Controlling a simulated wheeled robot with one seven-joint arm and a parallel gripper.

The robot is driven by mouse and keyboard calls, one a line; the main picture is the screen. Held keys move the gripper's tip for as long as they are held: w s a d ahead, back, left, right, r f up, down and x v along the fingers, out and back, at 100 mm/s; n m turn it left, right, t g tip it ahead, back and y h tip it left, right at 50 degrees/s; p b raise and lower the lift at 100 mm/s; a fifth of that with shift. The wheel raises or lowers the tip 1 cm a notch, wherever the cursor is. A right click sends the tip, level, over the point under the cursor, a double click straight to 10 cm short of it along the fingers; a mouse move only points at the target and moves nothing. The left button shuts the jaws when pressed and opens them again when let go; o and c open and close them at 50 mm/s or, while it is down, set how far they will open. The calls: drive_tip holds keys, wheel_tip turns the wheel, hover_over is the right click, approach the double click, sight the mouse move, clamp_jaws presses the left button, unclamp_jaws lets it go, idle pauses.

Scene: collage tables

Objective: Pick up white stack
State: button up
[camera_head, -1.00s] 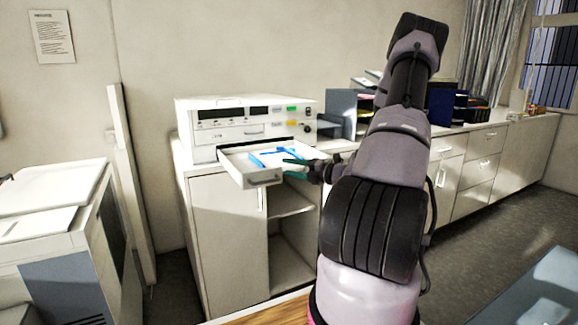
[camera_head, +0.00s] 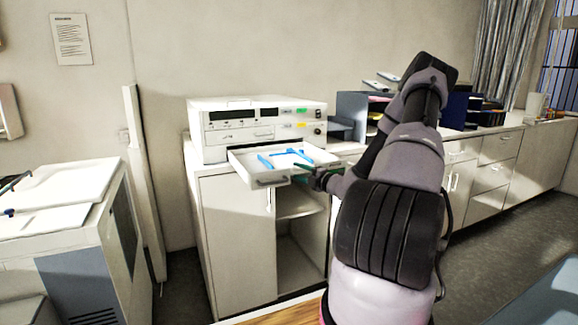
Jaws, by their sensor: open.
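A white machine (camera_head: 255,128) stands on a white cabinet, with a white drawer (camera_head: 244,172) pulled out at its front. Blue items (camera_head: 291,156) lie in the drawer on something pale. I cannot tell for certain whether this pale thing is the white stack. My gripper (camera_head: 304,171) is open at the drawer's right side, low over or beside its edge. Its fingertips are small and dark here, and I cannot see anything between them. My arm covers part of the counter to the right of the drawer.
Below the drawer is a white cabinet (camera_head: 235,235) with an open shelf bay. A large copier-like machine (camera_head: 75,225) stands at the left. Desk organizers (camera_head: 352,112) and dark blue binders (camera_head: 459,110) stand on the counter behind my arm. Open floor lies at the right.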

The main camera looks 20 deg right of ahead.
drive_tip(key=shift+x, duration=0.9)
clamp_jaws()
drive_tip(key=shift+r, duration=0.1)
idle(0.6)
